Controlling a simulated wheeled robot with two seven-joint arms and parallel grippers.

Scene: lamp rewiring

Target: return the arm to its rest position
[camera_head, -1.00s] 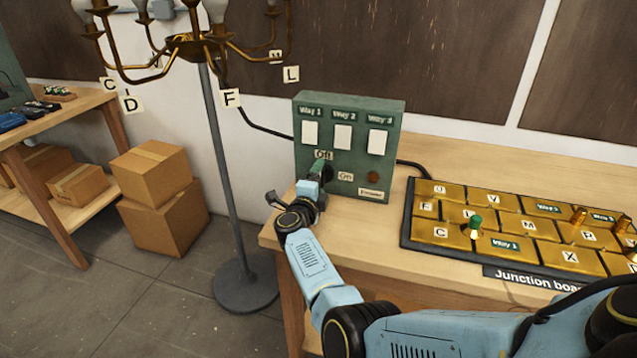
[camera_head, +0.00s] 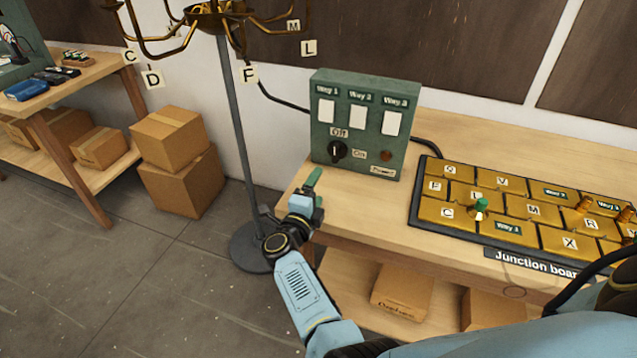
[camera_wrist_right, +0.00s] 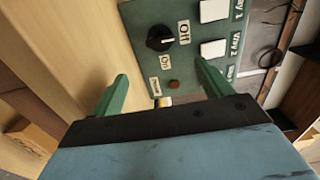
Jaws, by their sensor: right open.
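My right gripper (camera_head: 312,182) is open and empty, with green fingers apart in the right wrist view (camera_wrist_right: 160,78). It hangs by the left front edge of the workbench (camera_head: 385,222), in front of and below the green switch panel (camera_head: 392,160), apart from it. The panel's black knob (camera_head: 337,151) has its white mark towards the "Off" label; it also shows in the right wrist view (camera_wrist_right: 160,38). My left gripper is not in view.
The junction board (camera_head: 484,238) with brass tiles and several posts lies on the bench at right. A brass chandelier (camera_head: 215,14) on a grey stand (camera_head: 236,120) is behind left. Cardboard boxes (camera_head: 180,185) stand further left.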

